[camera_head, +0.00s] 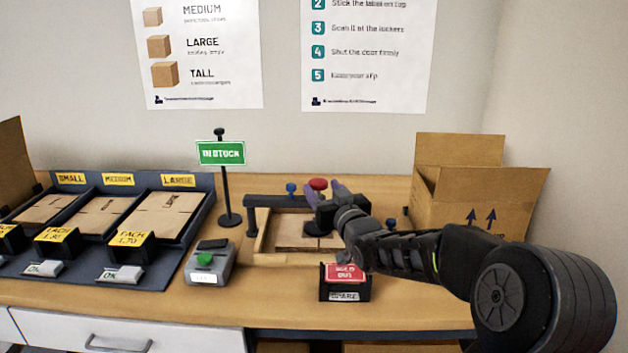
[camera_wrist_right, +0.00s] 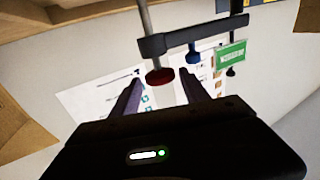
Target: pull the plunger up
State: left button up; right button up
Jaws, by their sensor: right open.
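The plunger has a round red knob (camera_head: 318,184) above a dark crossbar frame (camera_head: 275,201), over a wooden tray with flat cardboard in it. My right gripper (camera_head: 325,190) is open, its two purple-grey fingers close to the knob. In the right wrist view the red knob (camera_wrist_right: 159,76) shows between the open fingertips (camera_wrist_right: 161,82), on the end of a grey rod (camera_wrist_right: 149,20). I cannot tell whether the fingers touch it. My right wrist hides part of the frame and tray. My left gripper is not in view.
An in-stock sign (camera_head: 221,153) stands behind left. An open carton (camera_head: 475,200) stands at right. Carton bins (camera_head: 120,270) fill the left.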

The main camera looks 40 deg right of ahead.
jog(key=x, duration=0.6)
jog(key=shift+w, duration=0.25)
jog(key=shift+d, duration=0.1)
grip_shut()
dwell(0.5)
